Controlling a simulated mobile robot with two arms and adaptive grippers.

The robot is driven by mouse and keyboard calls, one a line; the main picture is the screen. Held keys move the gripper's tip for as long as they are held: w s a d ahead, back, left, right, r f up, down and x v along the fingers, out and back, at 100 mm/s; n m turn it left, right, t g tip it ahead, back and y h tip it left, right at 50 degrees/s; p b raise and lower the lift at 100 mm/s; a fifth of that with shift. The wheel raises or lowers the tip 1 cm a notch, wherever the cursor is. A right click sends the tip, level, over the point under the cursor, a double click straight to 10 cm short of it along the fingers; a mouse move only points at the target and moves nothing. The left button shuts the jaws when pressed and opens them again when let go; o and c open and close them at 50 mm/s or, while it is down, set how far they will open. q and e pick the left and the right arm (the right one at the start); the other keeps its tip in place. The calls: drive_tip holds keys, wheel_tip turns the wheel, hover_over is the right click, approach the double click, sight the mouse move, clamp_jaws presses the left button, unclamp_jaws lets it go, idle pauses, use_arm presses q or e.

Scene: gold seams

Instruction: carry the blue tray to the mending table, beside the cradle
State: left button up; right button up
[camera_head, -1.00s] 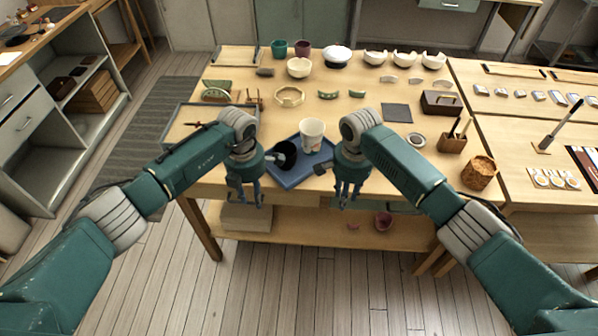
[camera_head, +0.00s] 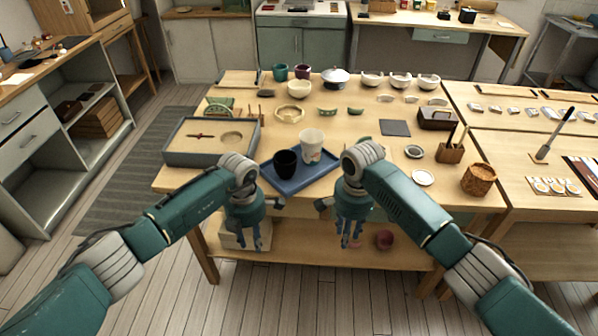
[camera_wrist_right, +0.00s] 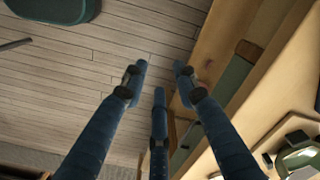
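The blue tray (camera_head: 312,177) lies flat on the wooden table (camera_head: 372,150) near its front edge. A black cup (camera_head: 286,164) and a white cup (camera_head: 311,146) stand on it. My left gripper (camera_head: 249,240) hangs in front of the table edge, left of the tray and apart from it. My right gripper (camera_head: 349,234) hangs in front of the edge, to the right of the tray. Its spread, empty fingers show in the right wrist view (camera_wrist_right: 155,80). Both grippers point down and look open and empty. I cannot tell which thing is the cradle.
A grey sand box (camera_head: 168,150) stands left of the tray. Bowls, shards, a dark square mat (camera_head: 395,127) and a cork pot (camera_head: 478,179) sit on the same table. Another table (camera_head: 510,175) adjoins on the right. Grey shelving (camera_head: 60,140) stands left, with open floor between.

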wheel_tip(320, 180, up, 10)
drive_tip(key=shift+s, duration=0.2)
drive_tip(key=shift+f, duration=0.1)
idle(0.3)
